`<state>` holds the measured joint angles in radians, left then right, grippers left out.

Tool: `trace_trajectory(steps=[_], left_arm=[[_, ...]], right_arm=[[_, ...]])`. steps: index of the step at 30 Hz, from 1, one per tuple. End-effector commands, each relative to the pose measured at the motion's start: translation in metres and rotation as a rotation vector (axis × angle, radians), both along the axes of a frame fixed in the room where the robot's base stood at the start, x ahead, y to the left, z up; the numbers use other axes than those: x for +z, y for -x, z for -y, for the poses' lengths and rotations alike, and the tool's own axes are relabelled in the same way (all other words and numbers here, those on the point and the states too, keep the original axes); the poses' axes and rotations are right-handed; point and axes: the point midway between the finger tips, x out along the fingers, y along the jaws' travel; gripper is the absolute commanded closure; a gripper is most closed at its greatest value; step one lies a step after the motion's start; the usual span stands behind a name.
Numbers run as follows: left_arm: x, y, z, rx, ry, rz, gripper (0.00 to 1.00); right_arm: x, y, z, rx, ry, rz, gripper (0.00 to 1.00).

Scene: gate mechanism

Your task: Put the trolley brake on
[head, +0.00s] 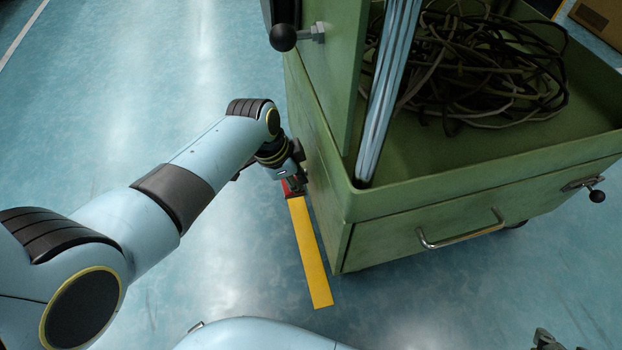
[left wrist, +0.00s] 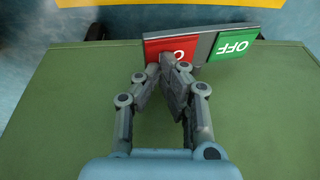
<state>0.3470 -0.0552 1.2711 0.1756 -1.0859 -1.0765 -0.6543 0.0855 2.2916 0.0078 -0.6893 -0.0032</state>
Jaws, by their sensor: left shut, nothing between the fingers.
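The green trolley (head: 400,220) stands at the right in the head view. On its left side, low down, is the brake rocker, with a red half (left wrist: 165,50) and a green half (left wrist: 238,43) marked OFF, on a grey plate. A bit of red (head: 286,188) shows by my gripper in the head view. My left gripper (head: 292,184) is shut and empty. In the left wrist view its fingertips (left wrist: 170,62) lie over the red half and cover part of its lettering; I cannot tell whether they touch. Dark parts at the bottom right, perhaps my right gripper (head: 546,340), are cut off.
A yellow strip (head: 310,255) runs along the trolley's left side. The trolley carries a tangle of cables (head: 480,70), a drawer with a metal handle (head: 460,236) and a black-knobbed latch (head: 596,196). Another black knob (head: 283,37) sticks out above my gripper. Floor at left is clear.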

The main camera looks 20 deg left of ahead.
Motion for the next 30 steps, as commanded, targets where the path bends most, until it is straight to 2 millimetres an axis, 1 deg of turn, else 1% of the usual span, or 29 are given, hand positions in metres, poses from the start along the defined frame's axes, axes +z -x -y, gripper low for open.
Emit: trace_trajectory(steps=[1,3,9,12,16,25,28,30], left_arm=[[0.001,0.002,-0.003,0.0,-0.015,0.02,1.0],[-0.001,0.004,-0.002,0.0,-0.041,0.06,1.0],[-0.012,0.009,0.002,-0.002,-0.123,0.18,1.0],[-0.016,0.009,0.003,-0.002,-0.125,0.186,1.0],[-0.019,0.011,0.003,-0.002,-0.125,0.182,1.0],[-0.019,0.011,0.003,-0.002,-0.124,0.181,1.0],[-0.015,0.01,0.003,-0.001,-0.125,0.183,1.0],[-0.007,0.01,0.003,0.0,-0.125,0.185,1.0]], right_arm=[[0.009,-0.001,0.0,-0.001,-0.001,-0.021,0.6],[0.015,0.001,0.0,-0.003,0.0,-0.065,0.6],[0.033,0.009,0.0,-0.001,0.003,-0.178,0.6],[0.038,0.013,0.0,-0.001,0.004,-0.216,0.6],[0.04,0.015,0.0,-0.001,0.004,-0.236,0.6],[0.039,0.016,0.0,-0.002,0.004,-0.238,0.6],[0.041,0.017,0.001,-0.002,0.005,-0.251,0.6],[0.044,0.02,0.002,-0.002,0.009,-0.28,0.6]])
